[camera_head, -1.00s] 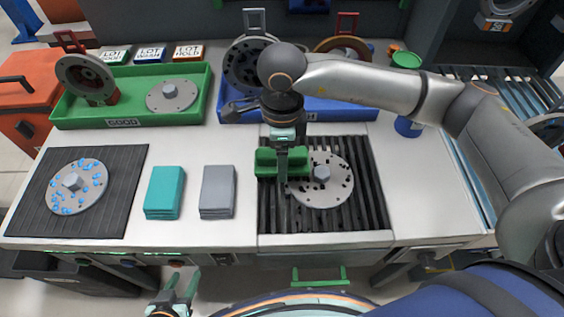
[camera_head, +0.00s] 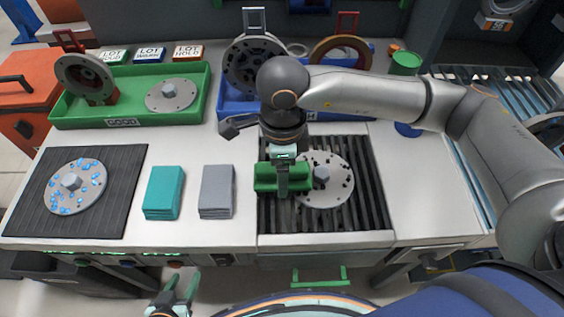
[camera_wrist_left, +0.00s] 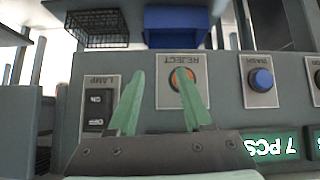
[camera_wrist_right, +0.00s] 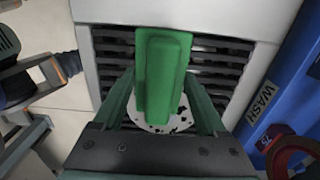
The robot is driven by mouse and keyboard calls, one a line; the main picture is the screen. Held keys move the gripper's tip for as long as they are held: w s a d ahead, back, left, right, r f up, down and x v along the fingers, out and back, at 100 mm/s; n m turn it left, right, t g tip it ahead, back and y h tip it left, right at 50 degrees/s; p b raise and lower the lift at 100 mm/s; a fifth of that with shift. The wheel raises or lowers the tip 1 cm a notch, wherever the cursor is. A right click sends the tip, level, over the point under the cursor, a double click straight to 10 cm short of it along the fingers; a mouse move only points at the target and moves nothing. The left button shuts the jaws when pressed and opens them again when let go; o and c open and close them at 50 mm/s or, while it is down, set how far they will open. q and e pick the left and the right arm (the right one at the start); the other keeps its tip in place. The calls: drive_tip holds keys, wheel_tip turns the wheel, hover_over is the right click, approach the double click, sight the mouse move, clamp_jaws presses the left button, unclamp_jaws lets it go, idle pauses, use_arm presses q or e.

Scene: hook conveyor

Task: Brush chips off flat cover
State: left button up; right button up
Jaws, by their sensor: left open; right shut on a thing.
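A round grey flat cover (camera_head: 333,190) with a central hub and scattered dark chips lies on the slatted black grate (camera_head: 372,205). My right gripper (camera_head: 283,178) is shut on a green brush (camera_head: 262,178) at the cover's left side. In the right wrist view the green brush (camera_wrist_right: 160,75) stands between the fingers and hides much of the cover (camera_wrist_right: 150,126); I cannot tell whether it touches the cover. My left gripper (camera_head: 177,290) is open and empty in front of the bench edge. The left wrist view shows its fingers (camera_wrist_left: 160,100) before a button panel.
Another flat cover with blue chips (camera_head: 76,187) lies on a black ribbed mat (camera_head: 115,205) at left. Teal cloths (camera_head: 164,192) and grey cloths (camera_head: 217,192) are stacked between. A green tray (camera_head: 130,122) and a blue tray (camera_head: 228,108) stand behind. Bare bench lies right of the grate.

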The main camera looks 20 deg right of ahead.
drive_tip(key=shift+s+f, duration=0.1)
drive_tip(key=shift+s, duration=0.2)
drive_tip(key=shift+w+d+b, duration=0.15)
drive_tip(key=shift+w+b, duration=0.25)
drive_tip(key=shift+w, duration=0.25)
drive_tip(key=shift+w+d+r+b, duration=0.1)
drive_tip(key=shift+w+d+b, duration=0.15)
drive_tip(key=shift+w, duration=0.55)
drive_tip(key=shift+w+d+r+b, duration=0.15)
drive_tip(key=shift+w+b, duration=0.15)
drive_tip(key=shift+w, duration=0.45)
wheel_tip(320, 180, up, 6)
drive_tip(key=p, duration=0.3)
drive_tip(key=shift+p, duration=0.3)
